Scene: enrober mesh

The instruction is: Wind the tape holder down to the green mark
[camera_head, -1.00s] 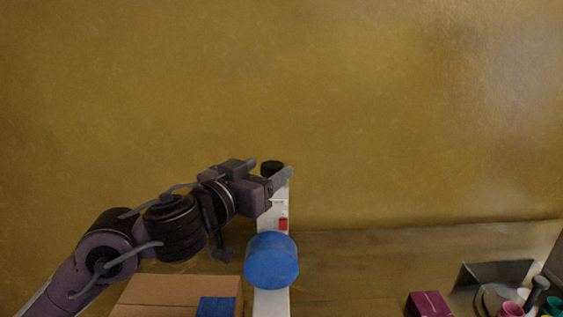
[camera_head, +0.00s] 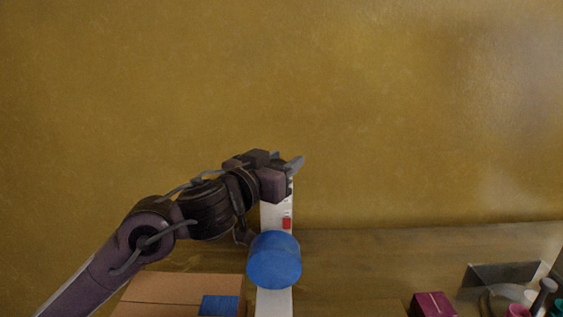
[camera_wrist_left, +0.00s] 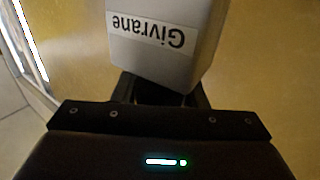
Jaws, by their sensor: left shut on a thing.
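A white upright post (camera_head: 277,210) stands against the mustard wall, with a small red piece (camera_head: 287,224) on its front. A blue cylinder (camera_head: 274,260), seemingly on the tape holder, sits in front of the post below the red piece. My left gripper (camera_head: 286,160) is at the post's top, shut on the dark knob there, which its fingers and body mostly hide. In the left wrist view, the post's white face (camera_wrist_left: 165,65) carries an upside-down "Givrane" label, close beyond the fingers. I cannot make out a green mark. My right gripper is not in view.
A cardboard box (camera_head: 165,289) with a blue patch lies left of the post. A magenta box (camera_head: 432,305) is at the lower right. Near it are a grey tilted panel (camera_head: 505,273) and several small coloured items. The wooden surface between post and magenta box is clear.

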